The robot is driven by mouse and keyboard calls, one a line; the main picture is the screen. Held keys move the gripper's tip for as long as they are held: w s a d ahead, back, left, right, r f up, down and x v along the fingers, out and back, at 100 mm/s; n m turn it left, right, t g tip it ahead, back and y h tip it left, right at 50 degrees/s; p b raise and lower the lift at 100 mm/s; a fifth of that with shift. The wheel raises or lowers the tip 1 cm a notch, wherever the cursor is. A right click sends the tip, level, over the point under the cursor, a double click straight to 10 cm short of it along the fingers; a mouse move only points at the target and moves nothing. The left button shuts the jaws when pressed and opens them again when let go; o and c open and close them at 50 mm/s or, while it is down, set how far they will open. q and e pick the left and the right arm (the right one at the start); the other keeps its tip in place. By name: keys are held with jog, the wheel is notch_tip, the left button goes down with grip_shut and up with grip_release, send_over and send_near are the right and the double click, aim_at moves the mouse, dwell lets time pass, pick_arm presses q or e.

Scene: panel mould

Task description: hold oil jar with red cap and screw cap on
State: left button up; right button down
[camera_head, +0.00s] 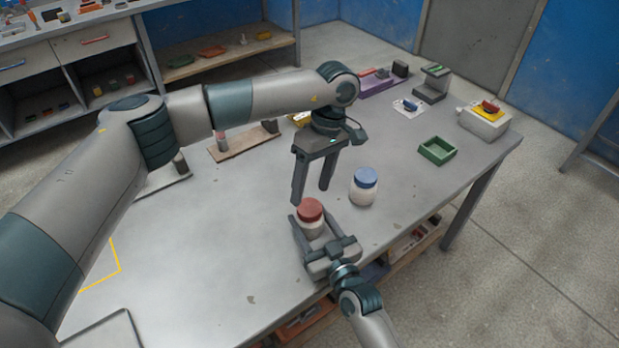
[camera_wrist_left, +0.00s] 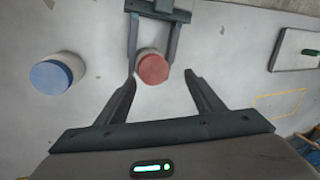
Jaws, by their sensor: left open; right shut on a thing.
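The oil jar (camera_head: 312,228) is a whitish jar standing upright on the table, with a red cap (camera_head: 310,210) on its top. In the left wrist view the red cap (camera_wrist_left: 153,69) shows from above, covering most of the jar. I cannot tell how tightly the cap sits. My right gripper (camera_head: 306,222) is shut on the jar, with one finger on each side of it below the cap. My left gripper (camera_head: 311,200) is open and empty, pointing down above and just behind the jar. Its fingers (camera_wrist_left: 162,85) do not touch the cap.
A second whitish jar with a blue cap (camera_head: 365,178) stands to the right of the held jar. A green open box (camera_head: 437,150) and a white block with a yellow top (camera_head: 483,122) lie farther right. The table's (camera_head: 220,230) left middle is clear.

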aim_at(309, 207)
pick_arm(q)
jog(key=n, duration=0.4)
jog(key=shift+r, duration=0.1)
jog(key=n, duration=0.4)
jog(key=shift+r+n+h, duration=0.15)
jog(key=shift+n+h, duration=0.15)
jog(key=n, duration=0.4)
jog(key=n+t, duration=0.1)
jog(key=n, duration=0.1)
jog(key=shift+s+a+r+n+h, duration=0.1)
jog(key=shift+a+r+n+h, duration=0.05)
jog(key=shift+r+n+h, duration=0.2)
jog(key=n, duration=0.7)
jog(key=shift+r, duration=0.3)
jog(key=n, duration=0.4)
jog(key=shift+s+r+t+h, duration=0.15)
jog(key=shift+r+t+h, duration=0.05)
jog(key=shift+t+h, duration=0.2)
jog(key=n, duration=0.3)
jog(key=shift+a+r, duration=0.1)
jog(key=shift+r, duration=0.1)
jog(key=shift+n, duration=0.25)
jog(key=shift+f, duration=0.1)
jog(key=shift+f, duration=3.95)
